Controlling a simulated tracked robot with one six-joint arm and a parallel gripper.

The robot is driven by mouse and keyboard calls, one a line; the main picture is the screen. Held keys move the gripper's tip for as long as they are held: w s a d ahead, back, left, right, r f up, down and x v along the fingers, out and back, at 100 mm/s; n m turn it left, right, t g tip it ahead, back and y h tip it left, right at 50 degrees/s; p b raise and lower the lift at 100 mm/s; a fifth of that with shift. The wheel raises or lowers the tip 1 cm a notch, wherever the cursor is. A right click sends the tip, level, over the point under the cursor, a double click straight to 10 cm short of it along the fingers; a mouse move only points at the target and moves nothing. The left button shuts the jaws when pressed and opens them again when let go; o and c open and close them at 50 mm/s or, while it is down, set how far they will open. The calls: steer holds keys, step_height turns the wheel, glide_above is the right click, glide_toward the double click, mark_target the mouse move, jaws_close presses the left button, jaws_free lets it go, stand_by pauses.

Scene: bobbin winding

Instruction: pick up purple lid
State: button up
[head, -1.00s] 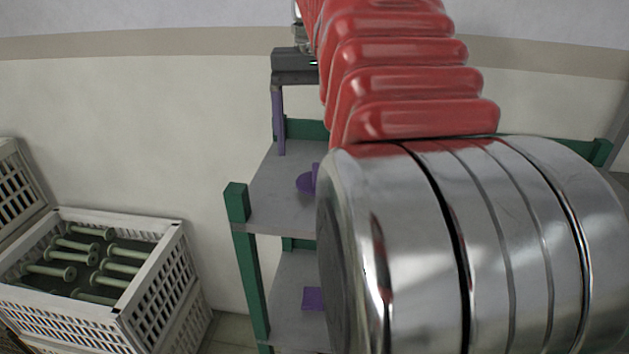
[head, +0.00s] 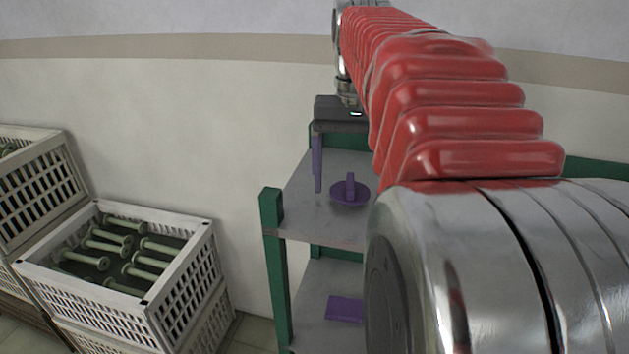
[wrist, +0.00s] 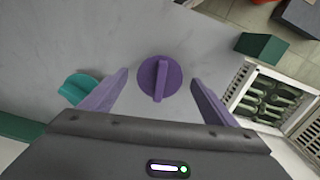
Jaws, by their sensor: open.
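The purple lid (head: 350,190) is a round disc with an upright bar handle. It lies on the grey upper shelf (head: 300,205) of a green-posted rack. In the wrist view the purple lid (wrist: 160,79) sits centred ahead of my gripper, its bar running roughly in line with the fingers. My gripper (wrist: 155,88) is open, with one purple finger on each side of the lid and clear gaps between. In the head view my gripper (head: 317,165) shows above the shelf, left of the lid, with nothing in it.
A teal lid-like piece (wrist: 80,88) lies on the shelf beside the left finger. A green post (wrist: 262,47) stands at the shelf corner. A purple block (head: 345,309) lies on the lower shelf. White crates (head: 150,300) of green bobbins stand left of the rack.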

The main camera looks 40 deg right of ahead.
mark_target(350, 180)
steer(key=shift+f, duration=0.5)
steer(key=c, duration=1.1)
steer(key=shift+r, duration=0.1)
steer(key=shift+c, duration=0.2)
step_height(350, 180, up, 8)
steer(key=shift+r, duration=0.95)
steer(key=shift+s, duration=0.1)
